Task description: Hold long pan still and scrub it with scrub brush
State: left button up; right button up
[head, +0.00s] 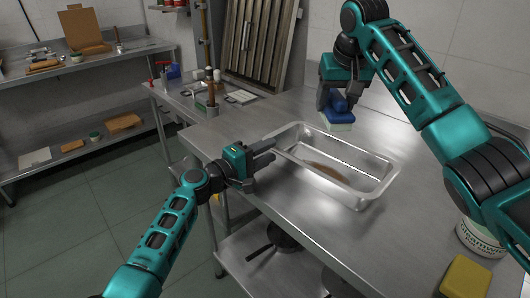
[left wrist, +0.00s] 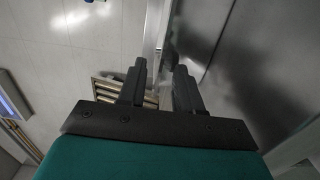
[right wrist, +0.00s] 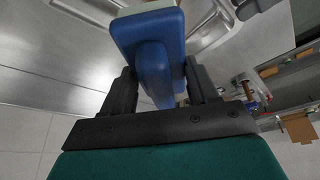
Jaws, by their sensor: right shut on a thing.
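The long pan (head: 318,188) is a shiny metal tray on the steel table, with a brown stain (head: 326,171) on its bottom. My left gripper (head: 268,152) is open at the pan's left end, its fingers close to the rim; in the left wrist view (left wrist: 160,68) a gap shows between the fingers. Whether it touches the rim is unclear. My right gripper (head: 337,96) is shut on the scrub brush (head: 338,117), which has a blue body and pale underside. The brush is above the pan's far side, apart from its bottom. The brush also fills the right wrist view (right wrist: 150,45).
A yellow sponge (head: 465,278) and a white labelled tub (head: 480,238) stand at the table's near right. A side table (head: 175,105) with tools and a shelf unit (head: 80,62) are at left. The steel table (head: 400,140) is clear right of the pan.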

pick_arm(q)
grip_shut()
dwell(1.4)
